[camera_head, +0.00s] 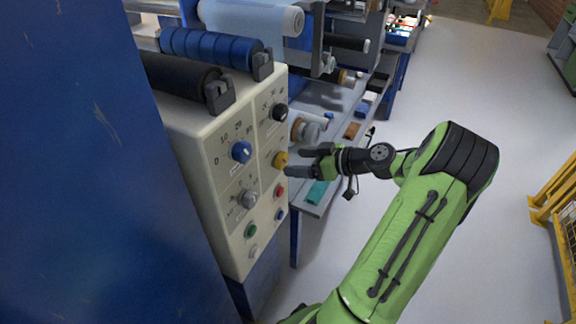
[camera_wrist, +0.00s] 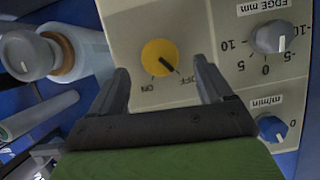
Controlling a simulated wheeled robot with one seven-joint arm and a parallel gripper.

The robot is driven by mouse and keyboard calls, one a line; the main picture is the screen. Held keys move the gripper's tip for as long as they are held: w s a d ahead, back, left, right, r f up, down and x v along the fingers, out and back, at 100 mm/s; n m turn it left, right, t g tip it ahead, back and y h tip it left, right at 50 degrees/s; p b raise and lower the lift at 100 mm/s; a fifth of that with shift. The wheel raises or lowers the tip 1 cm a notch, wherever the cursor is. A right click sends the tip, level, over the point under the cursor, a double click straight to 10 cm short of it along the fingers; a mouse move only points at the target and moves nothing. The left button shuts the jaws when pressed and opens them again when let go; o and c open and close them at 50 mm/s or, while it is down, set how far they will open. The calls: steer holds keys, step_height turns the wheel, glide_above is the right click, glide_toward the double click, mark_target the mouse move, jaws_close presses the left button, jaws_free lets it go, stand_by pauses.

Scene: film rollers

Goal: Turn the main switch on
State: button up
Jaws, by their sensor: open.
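The main switch is a round yellow knob (camera_head: 281,160) on the beige control panel (camera_head: 214,205). In the wrist view the yellow knob (camera_wrist: 158,52) is near the top centre, its black pointer line angled to the lower right toward the OFF label. The ON label is at its lower left. My gripper (camera_head: 294,162) is open in front of the knob. In the wrist view the tips of my gripper (camera_wrist: 160,72) stand to the left and right of the knob with gaps on both sides. I cannot tell exactly how far the tips are from the panel.
A blue dial (camera_head: 241,152), a black dial (camera_head: 280,112), a grey dial (camera_head: 248,199), a red button (camera_head: 280,191) and a green button (camera_head: 251,230) surround the knob. A bench (camera_head: 318,196) with small items stands behind my gripper.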

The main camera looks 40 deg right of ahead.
mark_target(286, 161)
steer(key=x, duration=0.4)
steer(key=shift+b, duration=0.3)
steer(key=c, duration=1.1)
steer(key=shift+o, duration=0.2)
